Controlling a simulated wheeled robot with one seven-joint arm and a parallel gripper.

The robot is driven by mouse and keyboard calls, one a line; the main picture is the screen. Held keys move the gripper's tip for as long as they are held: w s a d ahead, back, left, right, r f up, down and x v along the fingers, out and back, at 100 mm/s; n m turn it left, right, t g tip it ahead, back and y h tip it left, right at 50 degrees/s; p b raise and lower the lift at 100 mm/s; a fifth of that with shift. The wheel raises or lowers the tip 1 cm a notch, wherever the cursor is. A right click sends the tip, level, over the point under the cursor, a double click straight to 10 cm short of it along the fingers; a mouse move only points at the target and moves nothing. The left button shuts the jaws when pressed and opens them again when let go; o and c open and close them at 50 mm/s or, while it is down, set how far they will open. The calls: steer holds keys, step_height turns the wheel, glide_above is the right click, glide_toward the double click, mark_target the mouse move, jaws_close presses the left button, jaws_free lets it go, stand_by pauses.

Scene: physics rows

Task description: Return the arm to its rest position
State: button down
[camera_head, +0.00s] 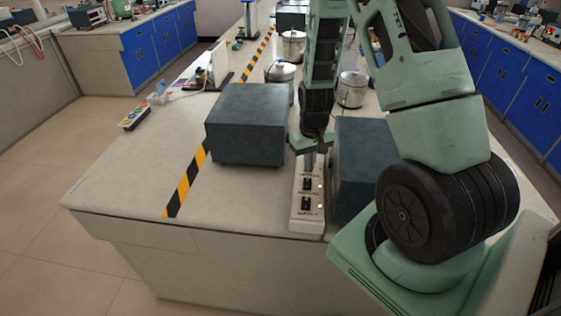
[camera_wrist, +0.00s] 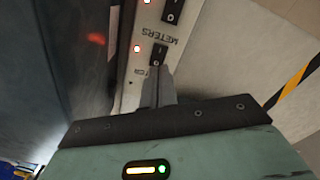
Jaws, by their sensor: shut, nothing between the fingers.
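My gripper (camera_head: 310,160) is at the far end of a white switch strip on the bench, between two dark boxes. In the wrist view its fingers (camera_wrist: 160,72) are together and empty, with the tips at or just above a black rocker switch (camera_wrist: 158,55); I cannot tell if they touch. The switch strip (camera_head: 307,226) has black rocker switches and lit red lamps. The wrist view shows the word METERS on the strip (camera_wrist: 139,75). My green arm reaches over the bench from the right and hides part of the right box.
Dark boxes stand close on the left (camera_head: 247,125) and right (camera_head: 362,150) of the strip. Metal pots (camera_head: 352,90) stand farther back. Yellow-black tape (camera_head: 186,185) marks the bench (camera_head: 120,190). The bench's front left is clear. A small coloured device (camera_head: 133,117) lies at the left edge.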

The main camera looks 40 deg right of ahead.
steer(key=s+a+r+n+y, duration=0.1)
steer(key=a+r+n, duration=0.3)
steer(key=a, duration=0.7)
steer(key=a+r+n, duration=0.1)
steer(key=a+r, duration=0.5)
steer(key=a, duration=0.4)
steer(key=s+a+r+n+b, duration=0.1)
steer(key=s+a+r+n, duration=0.2)
steer(key=s+a, duration=0.3)
steer(key=s+a+r+n, duration=0.3)
steer(key=s+a, duration=0.3)
steer(key=s, duration=0.4)
steer(key=shift+a+r+b, duration=0.15)
steer(key=shift+r+b, duration=0.25)
steer(key=shift+r, duration=0.4)
